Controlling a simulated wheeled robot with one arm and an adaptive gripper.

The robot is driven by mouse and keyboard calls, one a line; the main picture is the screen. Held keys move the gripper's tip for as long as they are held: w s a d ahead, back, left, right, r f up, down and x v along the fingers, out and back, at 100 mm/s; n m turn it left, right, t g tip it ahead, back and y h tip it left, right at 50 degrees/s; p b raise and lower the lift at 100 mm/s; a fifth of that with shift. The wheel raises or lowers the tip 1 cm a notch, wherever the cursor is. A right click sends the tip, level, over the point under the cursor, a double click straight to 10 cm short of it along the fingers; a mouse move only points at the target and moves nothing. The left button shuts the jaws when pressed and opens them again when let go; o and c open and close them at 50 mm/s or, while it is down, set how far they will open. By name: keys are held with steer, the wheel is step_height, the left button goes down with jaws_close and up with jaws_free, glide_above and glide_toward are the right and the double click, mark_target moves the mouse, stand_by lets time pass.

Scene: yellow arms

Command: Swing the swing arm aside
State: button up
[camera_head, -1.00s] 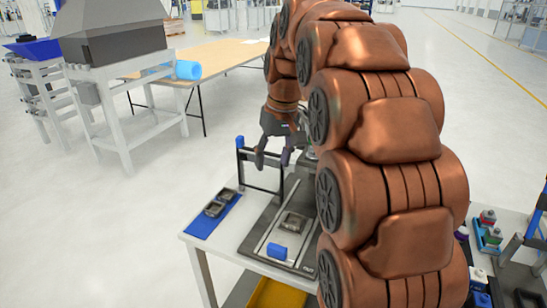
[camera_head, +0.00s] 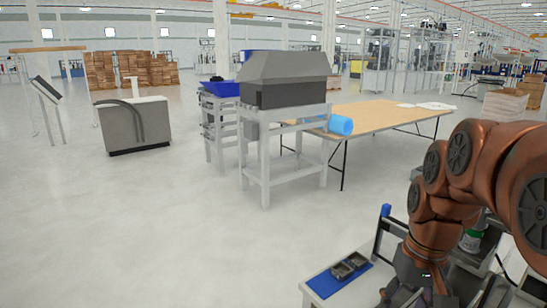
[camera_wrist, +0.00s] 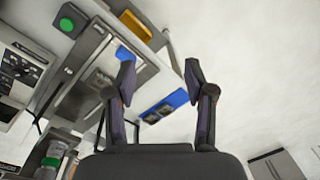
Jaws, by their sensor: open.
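A dark upright frame with a blue-capped end (camera_head: 386,211), which looks like the swing arm, stands at the back of the worktable in the head view, just past the blue mat. Its lower part is hidden behind my arm and gripper. My gripper (camera_head: 405,292) is in front of it and lower in the picture, near the bottom edge. In the wrist view my gripper (camera_wrist: 160,74) has its two fingers spread wide with nothing between them. A grey fixture plate (camera_wrist: 82,88) with a blue block (camera_wrist: 125,54) lies left of the fingers; contact with the arm cannot be seen.
A blue mat (camera_head: 322,287) with dark metal parts (camera_head: 350,266) lies on the worktable; the mat also shows behind the fingers in the wrist view (camera_wrist: 178,98). A green button (camera_wrist: 67,25) and yellow bin (camera_wrist: 135,24) are at upper left there. Open floor (camera_head: 200,240) lies left.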

steer(key=s+a+f+g, duration=0.1)
steer(key=s+f, duration=0.3)
steer(key=s, duration=0.4)
steer(key=s+a+f+n, duration=0.1)
steer(key=s+a+f, duration=0.2)
steer(key=s, duration=0.6)
step_height(320, 180, down, 2)
steer(key=shift+s+a+f+g+h, duration=0.15)
steer(key=shift+a+f+g+h, duration=0.1)
steer(key=shift+a+g+h, duration=0.15)
steer(key=shift+c, duration=1.1)
steer(key=shift+d, duration=0.2)
